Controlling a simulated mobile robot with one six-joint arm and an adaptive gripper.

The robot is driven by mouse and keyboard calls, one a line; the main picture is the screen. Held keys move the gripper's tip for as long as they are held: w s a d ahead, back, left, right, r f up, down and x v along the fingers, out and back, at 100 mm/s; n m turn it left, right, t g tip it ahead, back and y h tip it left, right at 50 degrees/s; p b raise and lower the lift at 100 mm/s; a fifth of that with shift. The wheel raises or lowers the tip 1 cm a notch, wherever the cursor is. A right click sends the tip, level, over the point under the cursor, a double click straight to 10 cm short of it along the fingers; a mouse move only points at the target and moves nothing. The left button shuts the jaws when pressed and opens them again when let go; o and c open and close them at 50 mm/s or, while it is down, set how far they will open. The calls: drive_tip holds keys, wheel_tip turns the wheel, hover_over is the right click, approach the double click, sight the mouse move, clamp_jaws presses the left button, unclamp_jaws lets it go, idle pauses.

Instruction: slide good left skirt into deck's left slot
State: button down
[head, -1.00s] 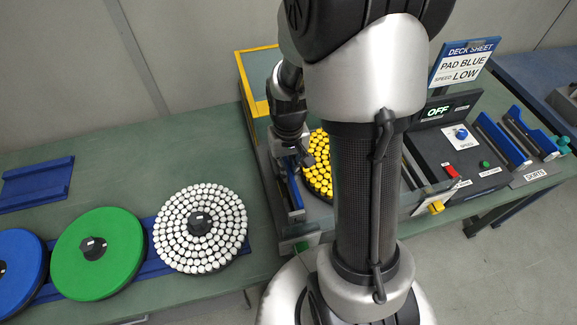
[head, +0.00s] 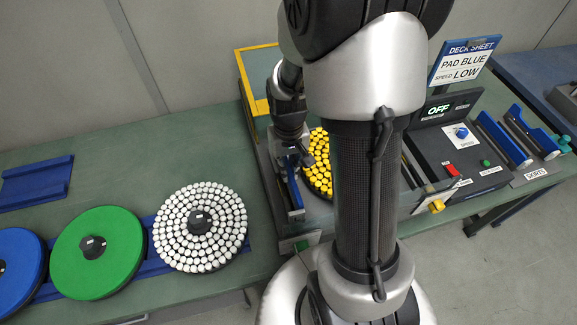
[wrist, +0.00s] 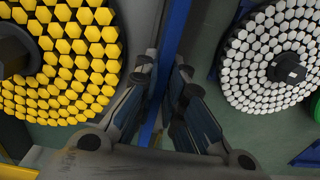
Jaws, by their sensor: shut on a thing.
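The left skirt (head: 294,190) is a narrow blue strip along the left side of the deck (head: 268,175). My gripper (head: 293,158) is over that left side and shut on the skirt. In the wrist view the blue strip (wrist: 172,40) runs upright between the two fingers of my gripper (wrist: 164,75). The yellow-studded round pad (head: 319,165) lies on the deck just right of the skirt, partly hidden by my arm. The left slot is hidden under the gripper and skirt, so I cannot tell how far the skirt sits in it.
A white-studded pad (head: 200,228), a green pad (head: 98,253) and a blue pad (head: 18,268) lie on the bench to the left. The control box (head: 455,145) reads OFF. More blue skirts (head: 503,140) stand in a rack at the right. The sign reads pad blue, speed low.

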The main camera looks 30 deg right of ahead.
drive_tip(key=shift+f+b, duration=0.7)
drive_tip(key=shift+f, duration=0.3)
drive_tip(key=shift+f+b, duration=0.75)
drive_tip(key=shift+f, duration=0.2)
drive_tip(key=c, duration=1.6)
unclamp_jaws()
wheel_tip(320, 180, up, 12)
drive_tip(key=shift+r, duration=0.1)
drive_tip(key=s+a+r+n+t, duration=0.3)
drive_tip(key=s+a+r+t, duration=0.1)
drive_tip(key=s+a+r, duration=0.6)
drive_tip(key=s, duration=0.3)
drive_tip(key=shift+s+a+r+t, duration=0.3)
drive_tip(key=shift+a, duration=0.05)
